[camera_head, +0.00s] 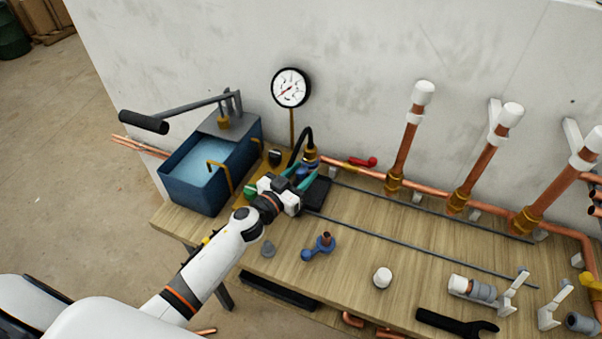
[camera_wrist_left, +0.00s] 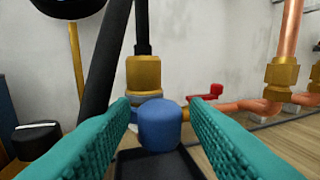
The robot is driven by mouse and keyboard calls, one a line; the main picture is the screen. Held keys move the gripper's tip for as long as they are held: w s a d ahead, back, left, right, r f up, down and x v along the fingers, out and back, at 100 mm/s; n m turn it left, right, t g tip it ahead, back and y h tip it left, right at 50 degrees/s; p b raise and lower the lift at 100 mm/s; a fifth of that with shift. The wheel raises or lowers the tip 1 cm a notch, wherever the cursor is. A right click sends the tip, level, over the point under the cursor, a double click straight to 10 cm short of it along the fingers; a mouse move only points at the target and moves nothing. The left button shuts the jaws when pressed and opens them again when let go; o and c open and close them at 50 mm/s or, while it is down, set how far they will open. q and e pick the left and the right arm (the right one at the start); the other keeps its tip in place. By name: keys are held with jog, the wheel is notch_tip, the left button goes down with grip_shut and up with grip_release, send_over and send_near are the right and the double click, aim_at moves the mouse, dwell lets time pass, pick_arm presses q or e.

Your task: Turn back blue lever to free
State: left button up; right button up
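The blue lever (camera_wrist_left: 158,126) shows in the left wrist view as a rounded blue end below a brass fitting (camera_wrist_left: 143,75) with a black hose. In the head view it is a small blue patch, mostly hidden by my gripper. My left gripper (camera_head: 296,177) has teal ribbed fingers and reaches in beside the fitting, between the blue tank and the copper pipe. In the left wrist view its fingers (camera_wrist_left: 163,112) stand apart on either side of the blue end, with a gap on both sides. My right gripper is in neither view.
A blue water tank (camera_head: 181,190) with a pump handle stands left, below a round gauge (camera_head: 291,88). A red lever (camera_head: 363,162) sits on the copper pipe (camera_head: 430,192) to the right. A blue fitting (camera_head: 318,247), white cap (camera_head: 382,277) and black wrench (camera_head: 455,322) lie on the bench.

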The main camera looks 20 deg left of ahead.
pick_arm(q)
jog(key=b+v, duration=0.2)
jog(key=v, duration=1)
jog(key=shift+c, duration=0.2)
